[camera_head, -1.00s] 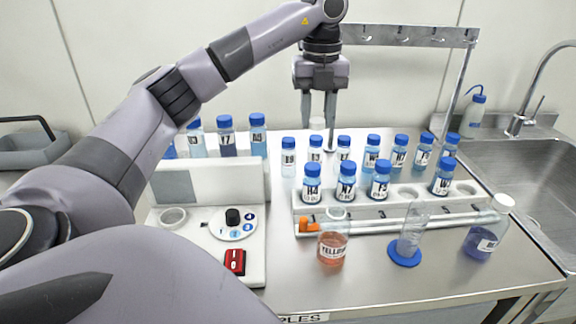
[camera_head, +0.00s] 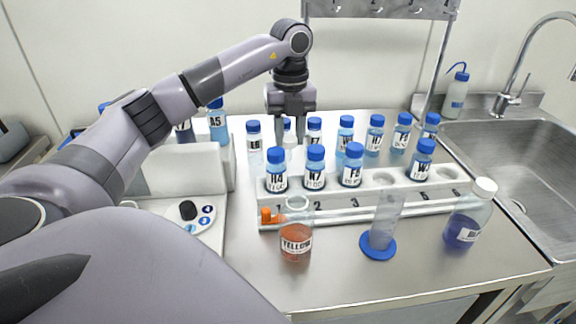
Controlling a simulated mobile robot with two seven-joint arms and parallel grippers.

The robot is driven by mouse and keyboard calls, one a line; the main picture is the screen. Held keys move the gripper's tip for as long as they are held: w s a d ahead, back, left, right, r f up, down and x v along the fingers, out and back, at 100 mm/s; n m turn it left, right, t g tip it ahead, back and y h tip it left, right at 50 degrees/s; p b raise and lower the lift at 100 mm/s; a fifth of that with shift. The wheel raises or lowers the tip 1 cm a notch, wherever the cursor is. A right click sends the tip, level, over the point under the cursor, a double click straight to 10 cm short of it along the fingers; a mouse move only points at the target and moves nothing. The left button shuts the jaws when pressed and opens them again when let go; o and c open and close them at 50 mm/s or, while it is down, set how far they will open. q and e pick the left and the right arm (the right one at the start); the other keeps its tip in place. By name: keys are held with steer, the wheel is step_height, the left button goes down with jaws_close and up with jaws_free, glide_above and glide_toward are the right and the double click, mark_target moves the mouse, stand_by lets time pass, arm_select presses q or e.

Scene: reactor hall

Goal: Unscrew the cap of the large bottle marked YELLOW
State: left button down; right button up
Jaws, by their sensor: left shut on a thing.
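The large bottle marked YELLOW (camera_head: 296,242) stands upright on the steel table in front of the rack's left end. It holds orange-red liquid, and its neck shows no cap. My left gripper (camera_head: 290,141) points down behind the rack, beyond and above the bottle and well apart from it. It is shut on a small white cap (camera_head: 290,143), held between the fingertips in front of a blue-capped bottle. My right gripper is not in view.
A white rack (camera_head: 400,190) holds several small blue-capped bottles, with more behind it. An empty cylinder on a blue base (camera_head: 378,246) and a white-capped bottle of blue-violet liquid (camera_head: 468,215) stand right. A white device (camera_head: 182,165) is left; a sink (camera_head: 520,160) is far right.

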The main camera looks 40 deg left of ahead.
mark_target(291, 138)
arm_select(q)
step_height(291, 138, down, 8)
steer(key=shift+f, duration=0.1)
stand_by(0.4)
steer(key=shift+f, duration=0.15)
steer(key=c, duration=0.7)
jaws_free()
steer(key=shift+c, duration=0.2)
step_height(291, 138, up, 12)
steer(key=shift+w+r, duration=0.1)
steer(key=shift+r, duration=0.1)
steer(key=shift+d, duration=0.1)
